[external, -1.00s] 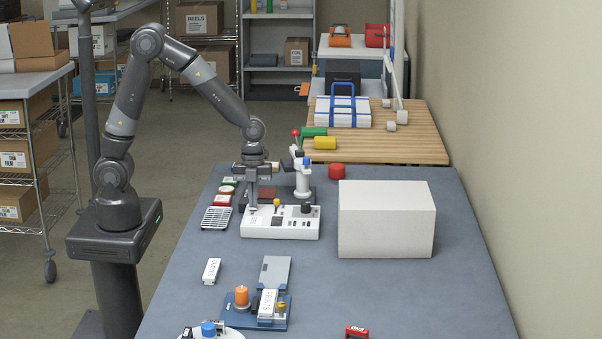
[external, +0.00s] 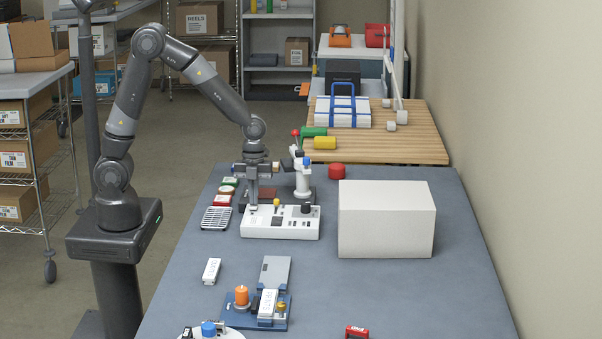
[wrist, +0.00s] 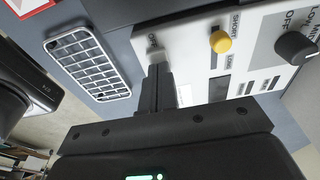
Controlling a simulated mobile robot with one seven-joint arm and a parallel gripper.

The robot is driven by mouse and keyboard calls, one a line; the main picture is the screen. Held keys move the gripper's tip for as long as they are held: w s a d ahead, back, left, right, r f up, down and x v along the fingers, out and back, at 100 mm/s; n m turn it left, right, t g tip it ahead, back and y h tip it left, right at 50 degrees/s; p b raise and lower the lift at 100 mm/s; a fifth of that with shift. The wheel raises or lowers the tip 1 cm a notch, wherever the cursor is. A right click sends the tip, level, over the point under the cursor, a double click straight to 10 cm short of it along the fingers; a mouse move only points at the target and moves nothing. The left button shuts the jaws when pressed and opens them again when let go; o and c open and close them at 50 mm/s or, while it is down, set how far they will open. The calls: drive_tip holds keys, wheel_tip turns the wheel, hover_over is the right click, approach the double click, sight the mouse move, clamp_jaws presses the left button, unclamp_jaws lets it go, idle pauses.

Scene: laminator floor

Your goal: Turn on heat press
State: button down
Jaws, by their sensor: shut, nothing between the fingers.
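The heat press's white control box (external: 280,232) stands on the grey-blue table, with the press's white upright arm (external: 302,180) and dark base behind it. In the wrist view the white panel (wrist: 205,60) carries a small pale switch (wrist: 155,54) beside an "OFF" label, a yellow knob (wrist: 221,42) between "SHORT" and "LONG", and a dark knob (wrist: 294,48) with its own "OFF" label. My gripper (wrist: 158,68) is shut and empty, its fingertips at the pale switch. I cannot tell whether they touch it. In the external view my gripper (external: 252,205) is over the box's left end.
A large white block (external: 386,220) stands to the right. A blue fixture (external: 255,310) is nearer the front.

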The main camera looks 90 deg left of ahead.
wheel_tip(320, 180, up, 14)
drive_tip(key=a, duration=0.2)
drive_tip(key=shift+f, duration=0.1)
idle(0.3)
drive_tip(key=shift+d, duration=0.7)
drive_tip(key=f, duration=0.4)
drive_tip(key=d+f, duration=0.1)
drive_tip(key=f, duration=0.4)
drive_tip(key=d+f, duration=0.1)
drive_tip(key=f, duration=0.3)
drive_tip(key=shift+f, duration=0.35)
drive_tip(key=shift+f, duration=0.15)
